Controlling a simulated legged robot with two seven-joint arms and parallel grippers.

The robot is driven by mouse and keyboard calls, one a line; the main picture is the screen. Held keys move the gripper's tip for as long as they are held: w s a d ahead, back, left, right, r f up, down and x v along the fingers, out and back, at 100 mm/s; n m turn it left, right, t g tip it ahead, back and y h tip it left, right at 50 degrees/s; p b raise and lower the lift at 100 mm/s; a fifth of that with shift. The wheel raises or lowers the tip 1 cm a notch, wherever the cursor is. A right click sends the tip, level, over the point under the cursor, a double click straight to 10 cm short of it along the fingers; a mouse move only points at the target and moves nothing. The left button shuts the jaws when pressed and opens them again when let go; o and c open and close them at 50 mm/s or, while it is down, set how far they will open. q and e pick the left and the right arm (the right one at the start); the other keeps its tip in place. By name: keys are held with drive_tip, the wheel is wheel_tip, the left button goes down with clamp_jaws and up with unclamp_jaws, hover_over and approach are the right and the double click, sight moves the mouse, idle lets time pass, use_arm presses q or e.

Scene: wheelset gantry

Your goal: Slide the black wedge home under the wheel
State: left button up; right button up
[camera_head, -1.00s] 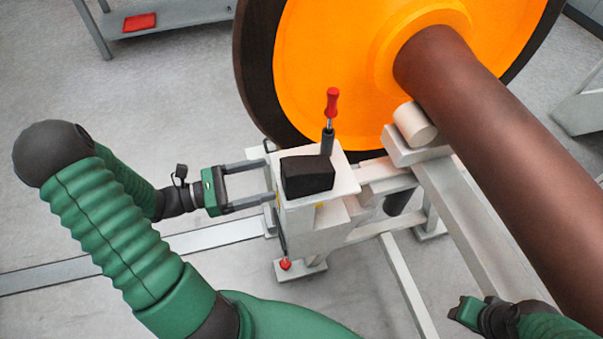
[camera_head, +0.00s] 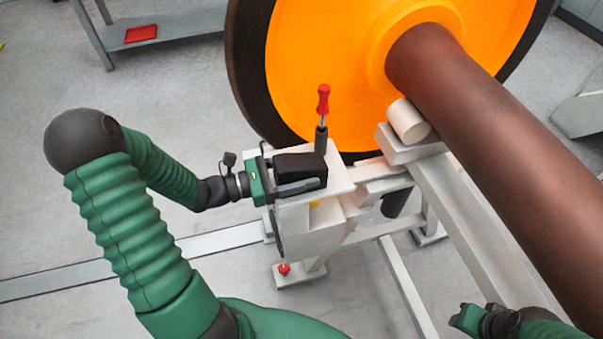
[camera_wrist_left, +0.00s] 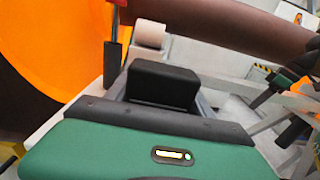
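The black wedge (camera_head: 301,168) sits on the white stand top (camera_head: 340,181), in front of the orange wheel (camera_head: 330,70) with its dark rim. My left gripper (camera_head: 295,173) has its fingers on either side of the wedge; the near finger lies along its front face. In the left wrist view the wedge (camera_wrist_left: 163,84) stands between the fingers just ahead of the green gripper body. Whether the fingers press on it is unclear. My right gripper (camera_head: 470,317) is at the lower right, away from the wedge, its fingertips hard to make out.
A brown axle (camera_head: 480,140) runs to the lower right, past a white roller (camera_head: 408,120). A grey shelf with a red item (camera_head: 141,34) stands at the back left.

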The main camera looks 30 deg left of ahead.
sight(291, 160)
use_arm(q)
drive_tip(key=shift+a+f, duration=0.1)
drive_tip(key=shift+a, duration=0.2)
drive_tip(key=c, duration=0.7)
clamp_jaws()
drive_tip(key=shift+r, duration=0.35)
wheel_tip(291, 160, up, 3)
drive_tip(key=shift+a+r+p, duration=0.15)
drive_tip(key=shift+p, duration=0.9)
drive_tip(key=s+d, duration=0.1)
drive_tip(key=s, duration=0.1)
drive_tip(key=s+d, duration=0.2)
drive_tip(key=shift+s+d+r+p, duration=0.2)
drive_tip(key=shift+p, duration=0.15)
drive_tip(key=s+d+p, duration=0.6)
drive_tip(key=s+p, duration=0.2)
drive_tip(key=p, duration=0.6)
drive_tip(key=shift+s+d+r, duration=0.15)
drive_tip(key=shift+s+r, duration=0.15)
drive_tip(key=shift+r, duration=0.05)
